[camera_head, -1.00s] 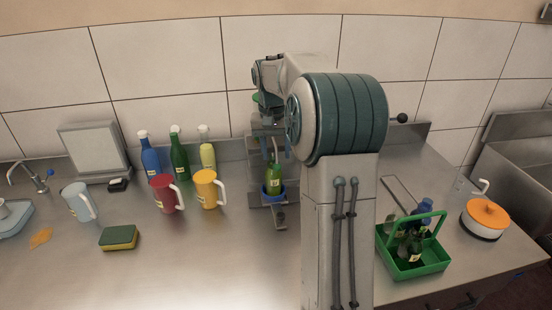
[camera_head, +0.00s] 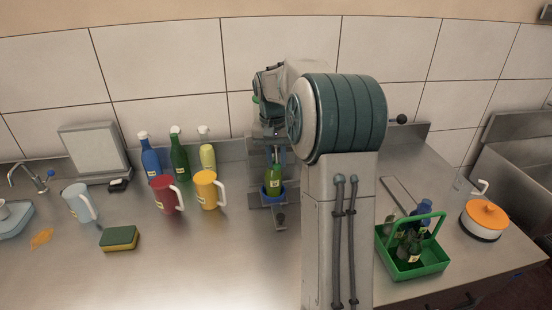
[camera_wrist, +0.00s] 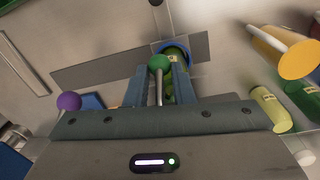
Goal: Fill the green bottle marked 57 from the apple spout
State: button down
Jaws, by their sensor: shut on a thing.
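The green bottle (camera_head: 273,181) stands upright in a blue ring holder (camera_head: 265,193) on the dispenser's stand. In the wrist view it shows behind the fingers, with its base in the blue ring (camera_wrist: 163,45). Its label is too small to read. A lever with a green ball knob (camera_wrist: 158,62) sits between the two blue fingers of my gripper (camera_wrist: 161,76). My gripper appears shut on this lever, above and in front of the bottle. The spout and the bottle's mouth are hidden behind my gripper and arm.
A lever with a purple knob (camera_wrist: 68,102) is left of my gripper in the wrist view. Red (camera_head: 167,197) and yellow (camera_head: 206,191) jugs stand left of the dispenser, with several bottles behind. A green caddy (camera_head: 412,266) with bottles is at right.

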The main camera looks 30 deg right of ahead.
notch_tip(320, 180, up, 4)
jog(key=shift+r+p, duration=0.1)
jog(key=shift+p, duration=1.1)
jog(key=shift+w+r, duration=0.1)
jog(key=shift+w, duration=0.05)
jog(key=c, duration=1.2)
grip_release()
jog(key=shift+r, duration=0.1)
jog(key=shift+c, duration=0.2)
notch_tip(320, 180, up, 14)
jog(key=shift+w+a+f, duration=0.15)
jog(key=shift+a+f, duration=0.05)
jog(key=shift+a, duration=0.25)
